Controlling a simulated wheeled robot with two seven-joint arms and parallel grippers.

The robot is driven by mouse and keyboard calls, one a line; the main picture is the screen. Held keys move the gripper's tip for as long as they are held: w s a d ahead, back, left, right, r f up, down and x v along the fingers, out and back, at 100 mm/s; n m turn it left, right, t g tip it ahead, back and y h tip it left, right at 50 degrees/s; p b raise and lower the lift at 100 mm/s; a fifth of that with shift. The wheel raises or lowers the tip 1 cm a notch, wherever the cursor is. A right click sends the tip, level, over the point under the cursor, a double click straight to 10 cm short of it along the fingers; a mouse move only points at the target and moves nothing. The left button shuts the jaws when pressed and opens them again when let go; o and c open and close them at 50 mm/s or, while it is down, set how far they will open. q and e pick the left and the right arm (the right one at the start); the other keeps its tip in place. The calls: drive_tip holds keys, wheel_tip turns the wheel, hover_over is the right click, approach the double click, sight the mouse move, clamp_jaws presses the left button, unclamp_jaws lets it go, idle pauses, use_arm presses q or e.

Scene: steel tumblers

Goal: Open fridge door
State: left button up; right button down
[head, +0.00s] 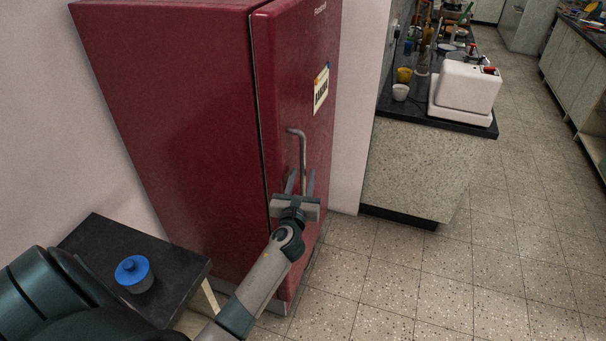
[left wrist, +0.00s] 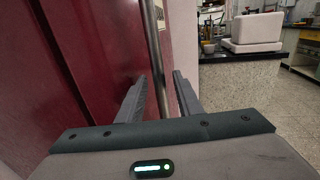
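The red fridge (head: 170,110) stands left of centre, and its door (head: 300,90) looks shut against the body. A vertical metal handle (head: 303,150) is on the door. My left gripper (head: 301,178) is at the lower part of the handle, with its fingers apart. In the left wrist view the handle (left wrist: 158,50) runs down between the two open fingers (left wrist: 160,92). I see a gap between the handle and the fingers, so they do not grip it. My right gripper is in neither view.
A small dark table (head: 105,240) with a blue-lidded jar (head: 134,273) stands at the lower left. The tiled floor (head: 440,270) before the door is clear.

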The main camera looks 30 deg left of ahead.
use_arm(q)
drive_tip(key=shift+w+a, duration=0.15)
drive_tip(key=shift+w, duration=0.2)
clamp_jaws()
